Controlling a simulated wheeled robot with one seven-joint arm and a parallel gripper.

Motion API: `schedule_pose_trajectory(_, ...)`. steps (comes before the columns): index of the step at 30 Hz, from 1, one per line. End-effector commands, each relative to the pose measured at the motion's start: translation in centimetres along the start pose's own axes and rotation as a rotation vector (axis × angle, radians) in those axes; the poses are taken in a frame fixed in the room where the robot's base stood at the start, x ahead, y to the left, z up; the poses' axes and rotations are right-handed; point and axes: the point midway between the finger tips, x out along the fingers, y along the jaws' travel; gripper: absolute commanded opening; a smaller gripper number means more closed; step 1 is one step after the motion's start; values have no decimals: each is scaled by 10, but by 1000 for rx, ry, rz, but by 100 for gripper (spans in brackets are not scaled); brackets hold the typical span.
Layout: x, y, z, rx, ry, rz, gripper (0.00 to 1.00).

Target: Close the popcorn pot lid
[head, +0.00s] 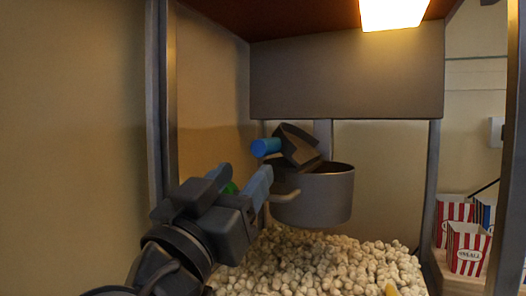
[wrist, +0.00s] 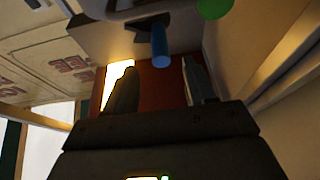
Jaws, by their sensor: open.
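The popcorn pot (head: 325,200) is a grey metal pot hanging above the popcorn. Its dark lid (head: 297,145) is tilted up and stands open, showing part of the pot's rim. A blue cylindrical handle (head: 266,147) sticks out from the lid to the left; a blue cylinder also shows in the wrist view (wrist: 160,46), just beyond and between the fingertips. My gripper (head: 243,178) is open and empty, left of the pot and below the blue handle, apart from it. In the wrist view, my gripper's fingers (wrist: 160,82) stand wide apart.
A heap of popcorn (head: 315,262) covers the cabinet floor. Metal posts (head: 427,190) frame the cabinet, and a grey box (head: 345,75) hangs above the pot. Striped cartons (head: 467,248) stand at right. A green round part (wrist: 213,7) shows nearby.

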Motion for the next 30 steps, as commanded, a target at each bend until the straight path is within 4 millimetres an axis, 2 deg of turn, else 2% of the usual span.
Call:
schedule_pose_trajectory(5,12,0,-9,8,7,14,55)
schedule_pose_trajectory(15,62,1,-9,6,6,13,55)
schedule_pose_trajectory(18,72,1,-8,6,6,12,55)
schedule_pose_trajectory(30,79,0,-6,8,6,10,55)
